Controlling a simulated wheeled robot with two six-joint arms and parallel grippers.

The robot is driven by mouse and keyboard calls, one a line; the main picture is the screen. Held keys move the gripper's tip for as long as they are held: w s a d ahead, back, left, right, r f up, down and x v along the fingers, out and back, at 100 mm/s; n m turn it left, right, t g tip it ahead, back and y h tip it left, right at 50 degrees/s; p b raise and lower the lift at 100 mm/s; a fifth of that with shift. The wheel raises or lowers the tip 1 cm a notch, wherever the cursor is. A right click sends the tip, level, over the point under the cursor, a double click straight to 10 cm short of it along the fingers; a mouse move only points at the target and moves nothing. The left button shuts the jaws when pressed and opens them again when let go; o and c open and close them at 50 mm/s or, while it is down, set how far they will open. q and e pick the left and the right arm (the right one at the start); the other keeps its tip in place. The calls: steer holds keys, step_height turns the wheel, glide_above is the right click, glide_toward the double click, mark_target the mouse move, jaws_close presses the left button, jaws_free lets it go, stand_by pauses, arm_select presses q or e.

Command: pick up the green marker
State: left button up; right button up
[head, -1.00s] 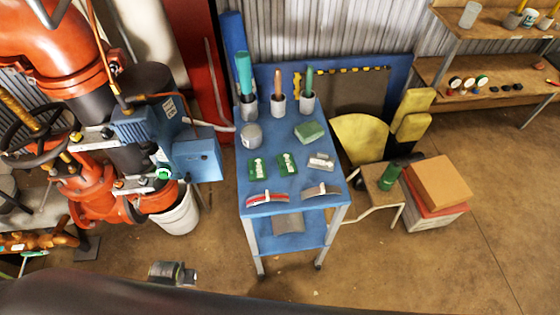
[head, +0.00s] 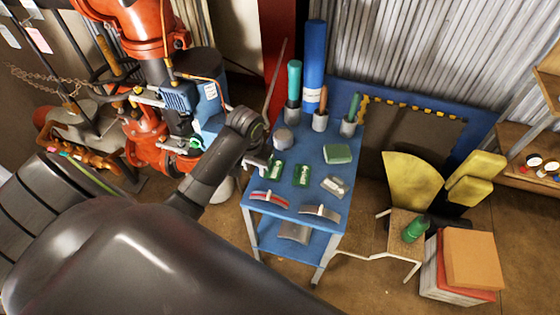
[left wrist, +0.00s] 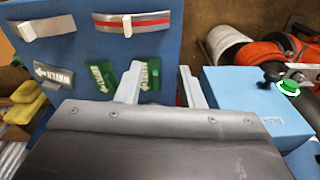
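Two green markers with white arrow labels lie side by side on the blue cart (head: 300,225). In the head view, one green marker (head: 275,172) is nearer my left gripper (head: 260,162), and the other green marker (head: 301,174) is just to its right. In the left wrist view, the nearer marker (left wrist: 151,74) shows between the two pale fingers of my left gripper (left wrist: 160,76). The fingers are apart and hold nothing. The left finger partly overlaps the gap beside the second marker (left wrist: 104,74). My right gripper is not in view.
A grey marker (head: 334,186), a green block (head: 337,153), two curved strips (head: 268,201) and (head: 319,211), a grey can (head: 284,139) and several cups with upright rolls share the cart. Red pipework (head: 146,133) stands left. A stool with a green bottle (head: 415,229) stands right.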

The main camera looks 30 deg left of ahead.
arm_select(q)
steer(key=w+a+r+n+g, duration=0.1)
steer(key=w+r, duration=0.6)
steer(key=w, duration=0.1)
steer(key=b, duration=1.4)
glide_above(274, 168)
steer(key=s+a, duration=0.1)
step_height(274, 168, down, 14)
steer(key=shift+a+r, duration=0.15)
steer(key=shift+r, duration=0.1)
steer(key=f, duration=0.3)
steer(key=shift+w+a+f, duration=0.1)
steer(key=shift+w+f, duration=0.1)
steer(key=shift+f, duration=0.15)
jaws_close()
